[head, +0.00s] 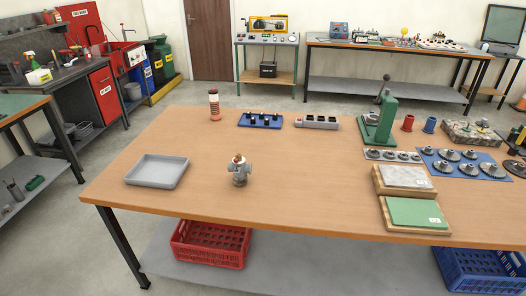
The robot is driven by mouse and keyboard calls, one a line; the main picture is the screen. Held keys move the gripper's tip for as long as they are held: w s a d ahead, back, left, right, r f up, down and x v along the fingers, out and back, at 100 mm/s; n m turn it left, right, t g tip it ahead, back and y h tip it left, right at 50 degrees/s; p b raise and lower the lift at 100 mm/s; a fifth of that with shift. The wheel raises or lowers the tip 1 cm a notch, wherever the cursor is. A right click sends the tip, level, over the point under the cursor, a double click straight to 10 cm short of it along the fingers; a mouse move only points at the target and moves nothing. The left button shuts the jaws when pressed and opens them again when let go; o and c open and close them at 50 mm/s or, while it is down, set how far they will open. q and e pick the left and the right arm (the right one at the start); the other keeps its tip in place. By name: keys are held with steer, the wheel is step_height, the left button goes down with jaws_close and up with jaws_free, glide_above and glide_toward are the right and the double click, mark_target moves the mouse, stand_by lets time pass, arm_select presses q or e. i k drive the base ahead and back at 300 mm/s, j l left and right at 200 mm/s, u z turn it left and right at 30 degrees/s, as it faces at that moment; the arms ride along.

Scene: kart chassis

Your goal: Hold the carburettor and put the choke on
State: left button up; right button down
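The carburettor (239,172) looks like the small grey metal body with a brass-coloured top. It stands upright on the wooden workbench (290,180), near the front edge and right of a grey tray. I cannot make out the choke for certain; no part in view is clearly it. Neither of my grippers is in view, and nothing touches the carburettor.
An empty-looking grey tray (157,185) lies left. Behind are a red-and-white cylinder (214,112), a blue rack (243,124) with black pieces and a grey block (300,124). A green press (376,135), boxes and gears crowd the right. The bench middle is clear.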

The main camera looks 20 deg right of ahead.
mark_target(239, 176)
steer(key=i+z, duration=0.3)
steer(key=i+j+z, duration=0.1)
steer(key=z, duration=0.25)
steer(key=j+z, duration=0.25)
steer(key=z, duration=0.15)
steer(key=i+j+z, duration=0.1)
steer(key=z, duration=0.25)
steer(key=j, duration=0.1)
